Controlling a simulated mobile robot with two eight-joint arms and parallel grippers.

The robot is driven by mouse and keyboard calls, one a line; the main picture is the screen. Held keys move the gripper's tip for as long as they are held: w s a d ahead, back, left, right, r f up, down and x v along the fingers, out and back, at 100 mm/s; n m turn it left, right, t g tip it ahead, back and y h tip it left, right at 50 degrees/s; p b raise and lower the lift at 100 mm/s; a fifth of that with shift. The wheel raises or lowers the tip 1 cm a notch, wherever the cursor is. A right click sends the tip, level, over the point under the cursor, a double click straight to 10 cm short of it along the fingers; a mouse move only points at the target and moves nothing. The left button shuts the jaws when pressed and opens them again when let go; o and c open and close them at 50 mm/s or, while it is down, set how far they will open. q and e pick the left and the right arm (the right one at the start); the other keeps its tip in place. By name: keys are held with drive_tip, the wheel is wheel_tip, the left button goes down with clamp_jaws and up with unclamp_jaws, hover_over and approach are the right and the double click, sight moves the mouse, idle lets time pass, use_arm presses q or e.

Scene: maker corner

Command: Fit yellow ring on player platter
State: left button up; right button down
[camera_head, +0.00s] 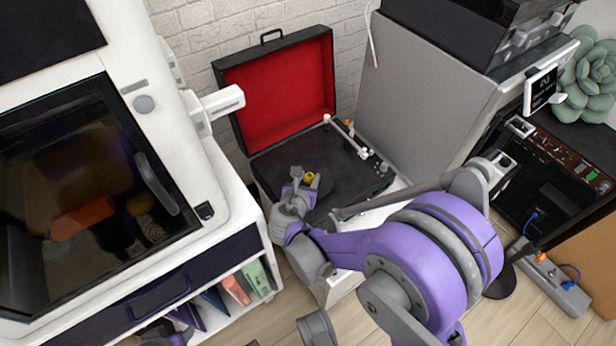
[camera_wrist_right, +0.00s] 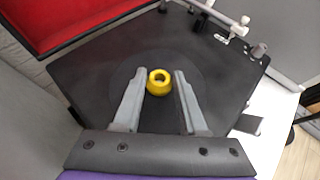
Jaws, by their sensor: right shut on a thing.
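The yellow ring (camera_head: 309,177) is between the fingertips of my right gripper (camera_head: 305,175), which is shut on it. In the right wrist view the ring (camera_wrist_right: 159,90) shows its round hole and is held between two grey fingers. The record player (camera_head: 348,158) has a dark deck and an open lid. Its dark round platter (camera_wrist_right: 190,65) lies behind and below the ring in the right wrist view. The ring appears near the platter's middle; I cannot tell whether it touches. The platter's spindle is not visible.
The red-lined lid (camera_head: 281,80) stands open at the back. The white tonearm (camera_head: 350,135) lies along the deck's right side. A white machine with a dark door (camera_head: 80,200) stands left, a grey cabinet (camera_head: 420,90) right. Part of the deck around the platter is clear.

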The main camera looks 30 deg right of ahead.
drive_tip(key=shift+f, duration=0.1)
drive_tip(key=c, duration=0.7)
unclamp_jaws()
drive_tip(key=shift+c, duration=0.2)
drive_tip(key=shift+p+v, duration=1.8)
drive_tip(key=shift+v, duration=3.25)
drive_tip(key=shift+s+a, duration=0.2)
drive_tip(key=shift+a, duration=0.1)
